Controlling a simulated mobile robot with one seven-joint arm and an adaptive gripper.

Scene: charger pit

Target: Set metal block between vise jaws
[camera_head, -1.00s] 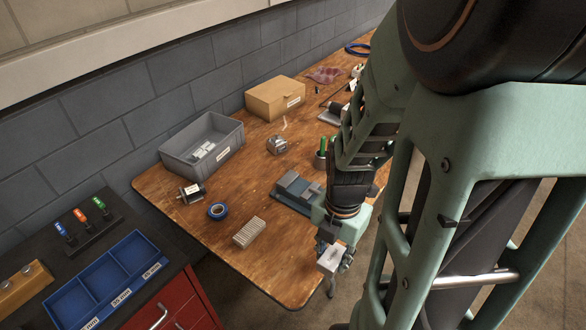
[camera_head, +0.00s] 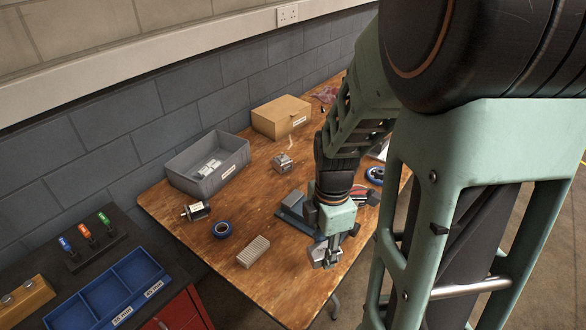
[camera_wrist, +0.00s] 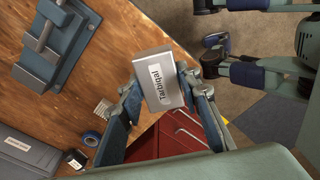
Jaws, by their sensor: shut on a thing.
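The metal block (camera_wrist: 158,82) is a pale grey box with a "Tarbigal" label, held between the two fingers of my gripper (camera_wrist: 160,98). In the head view my gripper (camera_head: 328,258) is over the front part of the workbench, just in front of the vise, and the block (camera_head: 319,251) shows beside its fingers. The blue-grey vise (camera_head: 290,209) lies on the bench and is partly hidden behind my wrist. In the wrist view the vise (camera_wrist: 62,50) is at upper left, apart from the block, with a gap between its jaws.
A blue tray (camera_head: 110,295) stands on the cabinet at lower left.

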